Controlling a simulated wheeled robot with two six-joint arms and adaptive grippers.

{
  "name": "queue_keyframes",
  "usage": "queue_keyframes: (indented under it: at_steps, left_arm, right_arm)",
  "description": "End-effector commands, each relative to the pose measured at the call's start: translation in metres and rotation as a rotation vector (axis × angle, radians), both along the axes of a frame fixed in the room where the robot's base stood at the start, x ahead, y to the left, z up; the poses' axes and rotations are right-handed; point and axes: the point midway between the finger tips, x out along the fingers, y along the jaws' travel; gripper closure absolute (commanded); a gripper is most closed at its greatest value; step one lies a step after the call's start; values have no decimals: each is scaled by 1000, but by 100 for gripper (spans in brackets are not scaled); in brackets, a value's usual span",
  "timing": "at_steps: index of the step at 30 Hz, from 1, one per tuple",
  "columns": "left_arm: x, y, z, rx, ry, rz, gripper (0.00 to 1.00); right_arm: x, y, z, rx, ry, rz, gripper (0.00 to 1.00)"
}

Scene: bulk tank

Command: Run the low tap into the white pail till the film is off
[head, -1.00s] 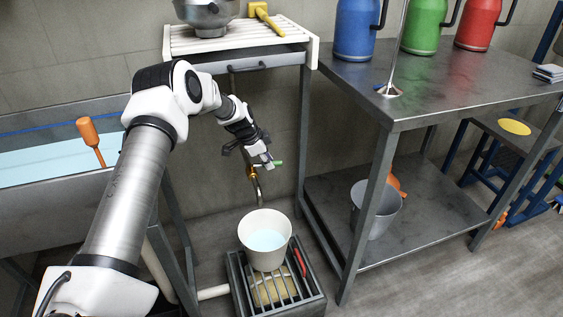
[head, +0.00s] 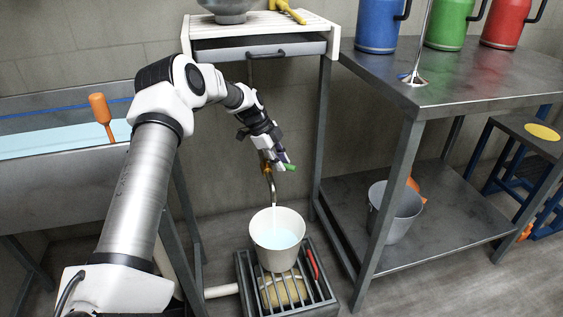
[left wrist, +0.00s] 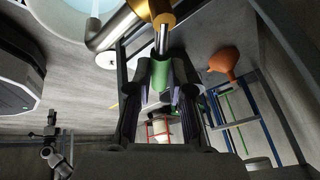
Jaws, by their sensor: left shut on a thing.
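The low tap (head: 266,169) has a brass body and a bent metal spout over the white pail (head: 262,253). My left gripper (head: 282,161) is shut on the tap's green handle (head: 290,167). In the left wrist view, the green handle (left wrist: 160,74) sits between the fingers, on a metal stem from the brass body (left wrist: 160,18). The pail stands upright on a slatted grate and holds pale blue liquid (head: 278,238). A thin pale stream (left wrist: 94,8) shows above the liquid. I cannot make out a film. My right gripper is out of view.
The grate stand (head: 322,290) carries a red-handled tool (head: 312,263). A steel trough of pale blue liquid (head: 60,140) with an orange-handled tool (head: 101,112) is at left. A grey bucket (head: 393,212) stands on the steel table's lower shelf, right of the pail.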

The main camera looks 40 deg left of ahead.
Motion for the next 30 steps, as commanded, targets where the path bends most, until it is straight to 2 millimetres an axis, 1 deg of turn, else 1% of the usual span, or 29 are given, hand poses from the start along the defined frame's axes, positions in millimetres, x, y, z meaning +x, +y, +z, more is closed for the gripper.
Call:
queue_keyframes:
  at_steps: [9,10,12,20,23,26,30]
  left_arm:
    - [-1,0,-1,0,2,-2,100]
    - [-1,0,-1,0,2,-2,76]
    - [-1,0,-1,0,2,-2,55]
    - [0,0,0,0,1,0,55]
    - [1,0,2,1,0,27,55]
    - [6,1,5,0,2,117,55]
    - [16,4,11,2,4,330,55]
  right_arm:
    - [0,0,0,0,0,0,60]
    - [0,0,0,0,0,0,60]
    - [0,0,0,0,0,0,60]
    - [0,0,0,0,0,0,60]
    - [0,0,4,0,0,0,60]
    - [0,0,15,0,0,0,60]
    - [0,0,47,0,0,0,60]
